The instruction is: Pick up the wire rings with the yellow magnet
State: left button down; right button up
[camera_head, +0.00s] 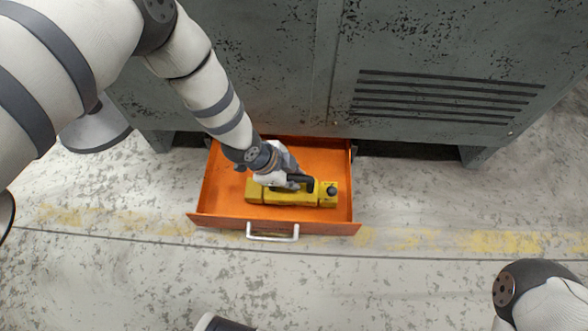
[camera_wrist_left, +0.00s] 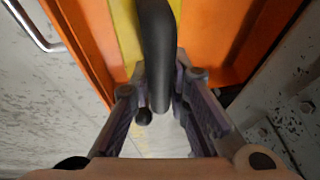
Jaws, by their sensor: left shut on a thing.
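The yellow magnet (camera_head: 270,198) is a long block with a black handle (camera_head: 300,180) on top. It is in or just above the open orange drawer (camera_head: 222,180); I cannot tell whether it touches the drawer floor. My left gripper (camera_head: 290,181) reaches down over it and is shut on the handle. In the left wrist view the black handle (camera_wrist_left: 157,45) runs between the fingers of my left gripper (camera_wrist_left: 160,92), with the yellow body (camera_wrist_left: 127,30) behind it. No wire rings can be made out in either view. The fingers of my right gripper are not in view.
The drawer juts out under a worn grey-green machine cabinet (camera_head: 430,60) with dark vent slots. A silver handle (camera_head: 272,236) is on the drawer's front. The scuffed concrete floor (camera_head: 400,270) in front and to the right is clear. Part of my right arm shows at bottom right.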

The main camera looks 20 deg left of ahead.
pick_arm(q)
jog(key=shift+w+f, duration=0.1)
jog(key=shift+f, duration=0.55)
jog(key=shift+f+b, duration=0.55)
jog(key=shift+b, duration=0.05)
jog(key=shift+r, duration=0.1)
dwell(0.6)
jog(key=shift+r+p, duration=2.95)
jog(key=shift+r, duration=1.55)
